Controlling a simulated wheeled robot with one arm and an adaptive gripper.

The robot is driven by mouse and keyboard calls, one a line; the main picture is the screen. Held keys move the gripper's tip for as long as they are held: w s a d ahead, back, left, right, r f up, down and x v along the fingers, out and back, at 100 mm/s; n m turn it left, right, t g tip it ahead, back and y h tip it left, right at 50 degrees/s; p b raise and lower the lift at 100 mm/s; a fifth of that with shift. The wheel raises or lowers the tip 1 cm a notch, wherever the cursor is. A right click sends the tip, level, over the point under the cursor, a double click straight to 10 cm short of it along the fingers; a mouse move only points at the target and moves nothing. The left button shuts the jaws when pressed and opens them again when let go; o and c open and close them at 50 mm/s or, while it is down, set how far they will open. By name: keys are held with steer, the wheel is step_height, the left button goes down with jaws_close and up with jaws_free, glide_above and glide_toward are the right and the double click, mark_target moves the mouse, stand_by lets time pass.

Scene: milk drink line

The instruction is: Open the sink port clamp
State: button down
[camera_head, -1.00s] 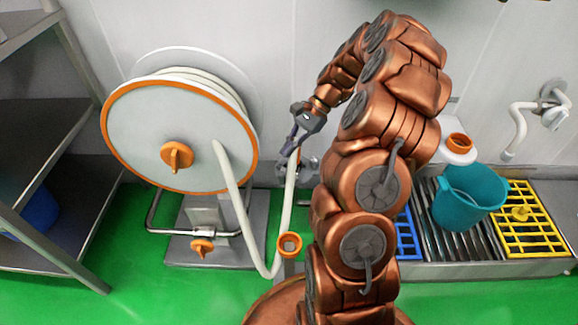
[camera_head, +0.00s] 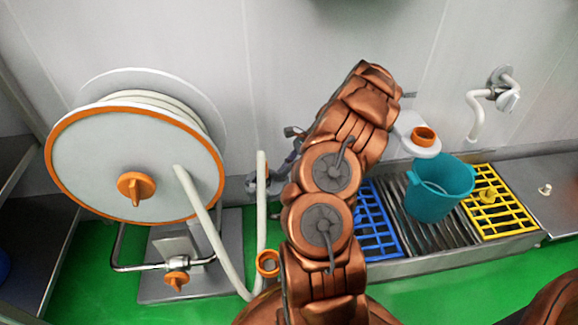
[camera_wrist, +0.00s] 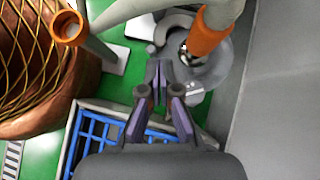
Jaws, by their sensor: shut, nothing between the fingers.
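The grey metal sink port clamp (camera_head: 272,182) sits low by the wall, left of my arm, partly hidden by my arm and a white hose. In the wrist view the round clamp (camera_wrist: 215,72) lies just beyond the fingertips, around or below a pipe with an orange collar (camera_wrist: 209,38). Whether it is open or closed cannot be told. My gripper (camera_wrist: 167,65) is shut and empty, its purple-grey fingers pointing towards the clamp's near-left edge. Contact cannot be told. In the head view my gripper (camera_head: 289,152) is mostly hidden behind my arm.
A white hose reel (camera_head: 95,165) with an orange rim stands left, its hose looping past an orange ring (camera_head: 268,262). Right of my arm are a blue grid (camera_head: 378,235), a teal bucket (camera_head: 440,205) and a yellow grid (camera_head: 508,215). Green floor is clear in front.

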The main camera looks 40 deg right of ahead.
mark_target(264, 192)
steer(key=b+x, duration=0.1)
steer(key=x, duration=0.4)
steer(key=shift+s+f+b, duration=0.1)
steer(key=shift+f+b, duration=0.05)
steer(key=shift+b, duration=0.2)
steer(key=a, duration=0.1)
steer(key=w+a+b, duration=0.1)
steer(key=shift+a+f, duration=0.15)
steer(key=shift+a, duration=0.25)
steer(key=shift+w+a+b, duration=0.35)
steer(key=shift+a, duration=0.2)
steer(key=shift+a+r, duration=0.1)
steer(key=shift+r, duration=0.15)
